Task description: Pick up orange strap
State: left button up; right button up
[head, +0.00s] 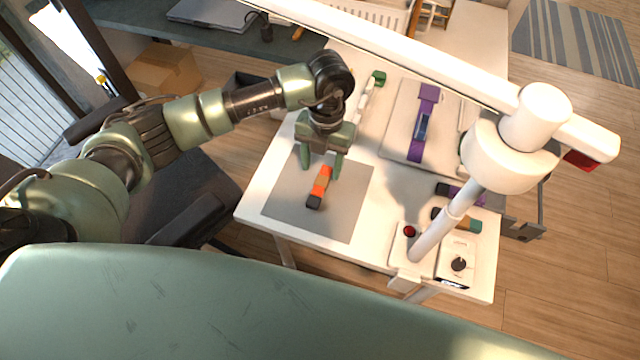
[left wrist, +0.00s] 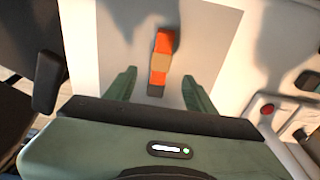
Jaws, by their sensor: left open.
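The orange strap (head: 321,183) lies on a grey mat (head: 350,206) on the white table. It has a dark end towards the table's front edge, and a tan patch on it shows in the left wrist view (left wrist: 160,62). My left gripper (head: 321,165) is open and empty, pointing down above the strap. In the left wrist view its two fingers (left wrist: 158,88) stand on either side of the strap, apart from it. My right gripper is in neither view.
A purple strap with a blue part (head: 422,125) lies on a pale board to the right. A white post (head: 440,225) and a control box with a red button (head: 409,231) stand at the front right. A dark chair (head: 190,205) is left of the table.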

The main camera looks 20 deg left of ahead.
aim_at(320, 184)
pick_arm(q)
jog(key=f+p, duration=0.1)
jog(key=f, duration=0.1)
jog(key=s+f, duration=0.1)
jog(key=f, duration=0.1)
jog(key=shift+f+p, duration=0.3)
jog(key=shift+p, duration=0.1)
jog(key=shift+f, duration=0.5)
grip_shut()
